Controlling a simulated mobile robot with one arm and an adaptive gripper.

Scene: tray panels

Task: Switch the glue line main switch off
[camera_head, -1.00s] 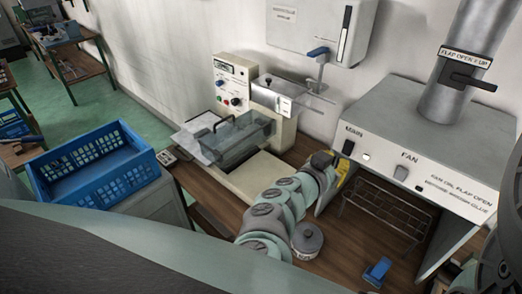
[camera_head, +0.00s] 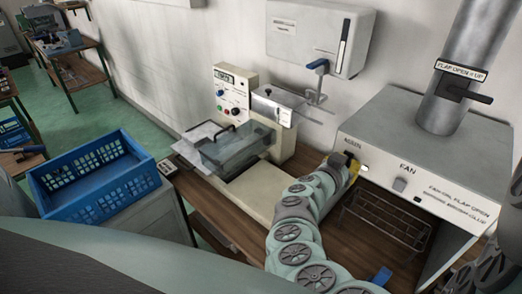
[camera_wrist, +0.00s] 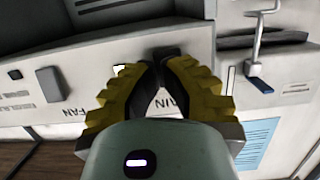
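The grey glue hood panel (camera_head: 430,195) carries the label MAIN at its left end, with a small white lit lamp (camera_head: 364,168) beside it. The lamp also shows in the wrist view (camera_wrist: 121,69). My gripper (camera_head: 349,163), with yellow fingers, is at the left end of this panel. In the wrist view my gripper (camera_wrist: 166,62) has its dark fingertips drawn together, pointing at the panel over the MAIN label (camera_wrist: 178,98). A dark block, apparently the main switch (camera_wrist: 167,51), shows at the tips. Its position and any contact are unclear.
The FAN switch (camera_head: 399,184) is to the right on the panel. A duct with a dark flap lever (camera_head: 468,95) rises above the hood. A wire rack (camera_head: 385,222) stands under it. A machine with a clear cover (camera_head: 235,145) and a blue crate (camera_head: 98,180) are left.

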